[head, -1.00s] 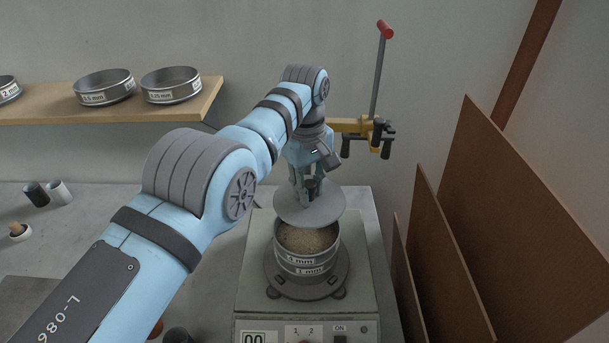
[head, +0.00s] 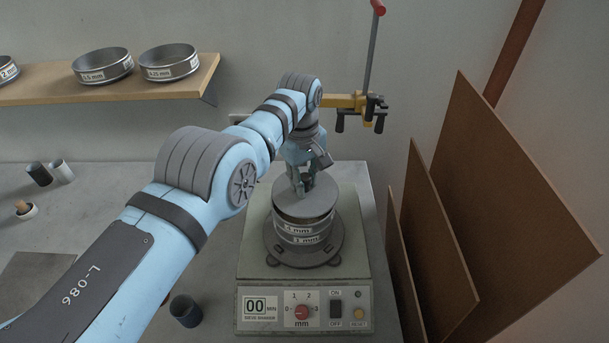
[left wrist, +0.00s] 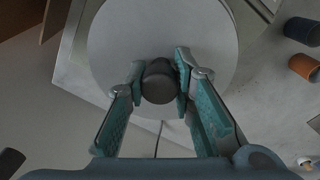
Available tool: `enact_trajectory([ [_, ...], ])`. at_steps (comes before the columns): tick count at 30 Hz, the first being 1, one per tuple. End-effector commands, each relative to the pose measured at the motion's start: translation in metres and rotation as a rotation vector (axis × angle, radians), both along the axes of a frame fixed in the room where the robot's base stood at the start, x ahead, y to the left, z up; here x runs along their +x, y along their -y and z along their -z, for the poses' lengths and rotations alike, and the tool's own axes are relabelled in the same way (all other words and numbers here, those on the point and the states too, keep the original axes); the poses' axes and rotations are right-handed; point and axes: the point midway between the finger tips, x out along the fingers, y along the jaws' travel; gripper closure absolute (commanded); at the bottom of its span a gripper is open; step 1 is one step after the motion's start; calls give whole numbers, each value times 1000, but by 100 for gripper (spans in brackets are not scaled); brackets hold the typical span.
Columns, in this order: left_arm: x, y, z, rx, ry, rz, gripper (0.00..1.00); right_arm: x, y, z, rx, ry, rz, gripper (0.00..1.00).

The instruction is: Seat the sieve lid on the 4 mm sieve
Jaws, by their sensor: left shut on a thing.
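The grey sieve lid (head: 317,203) lies over the top of the sieve stack in the head view, roughly level and covering its opening. Whether it is fully down on the rim I cannot tell. My left gripper (head: 303,190) is shut on the lid's dark knob; the knob (left wrist: 160,82) shows between the fingers in the left wrist view, with the lid disc (left wrist: 120,40) beyond. The upper sieve (head: 298,229), its label partly hidden, stands on a sieve marked 1 mm (head: 306,240). The sand inside is hidden. My right gripper is not in view.
The stack stands on the sieve shaker (head: 260,283). A yellow clamp with a red-tipped lever (head: 360,101) is behind it. Brown boards (head: 490,190) lean at the right. A shelf (head: 130,93) holds other sieves. A dark cup (head: 186,311) stands left of the shaker.

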Motion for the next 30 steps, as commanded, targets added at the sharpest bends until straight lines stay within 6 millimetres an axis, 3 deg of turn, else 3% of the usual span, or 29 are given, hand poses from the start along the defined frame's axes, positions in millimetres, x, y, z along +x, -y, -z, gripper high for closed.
enact_trajectory([
  [8,3,1,-2,-4,10,1,100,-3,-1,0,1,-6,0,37],
  [18,24,6,-22,-40,92,-3,100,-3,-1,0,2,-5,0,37],
  [30,24,6,-21,-40,91,-4,100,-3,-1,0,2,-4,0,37],
])
